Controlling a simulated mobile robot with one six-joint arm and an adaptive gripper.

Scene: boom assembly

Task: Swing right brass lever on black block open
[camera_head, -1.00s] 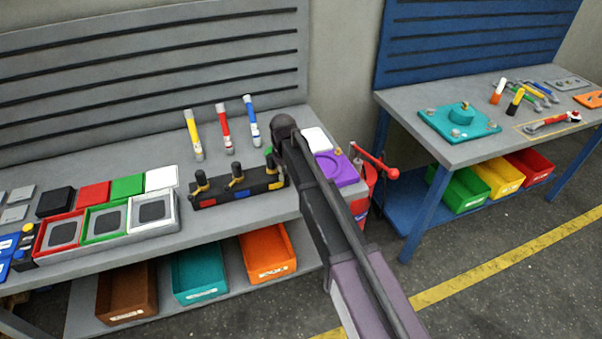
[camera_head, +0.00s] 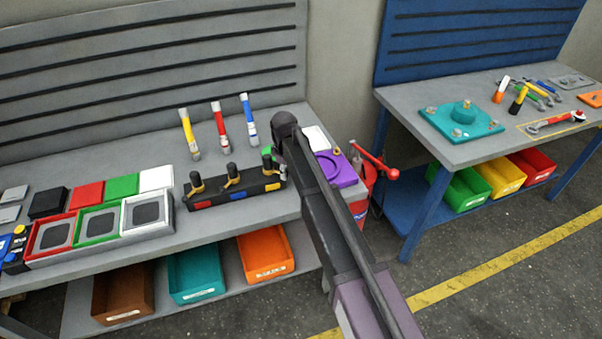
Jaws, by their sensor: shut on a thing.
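The black block (camera_head: 222,201) lies on the near grey bench, with red, blue and yellow patches on its front. The left brass lever (camera_head: 197,184) and the middle brass lever (camera_head: 233,174) stand up from it with dark tips. The right brass lever at the block's right end is mostly hidden by my arm and gripper. My gripper (camera_head: 268,159) shows only in small part, with a green bit, beside the dark wrist. It is shut on the right lever. The lever's angle cannot be told.
Yellow, red and blue tubes (camera_head: 220,129) stand behind the block. A purple part (camera_head: 341,171) lies right of my arm. Framed tiles (camera_head: 100,225) sit to the left. A red-handled thing (camera_head: 376,164) stands between the benches. Bins (camera_head: 265,254) are below.

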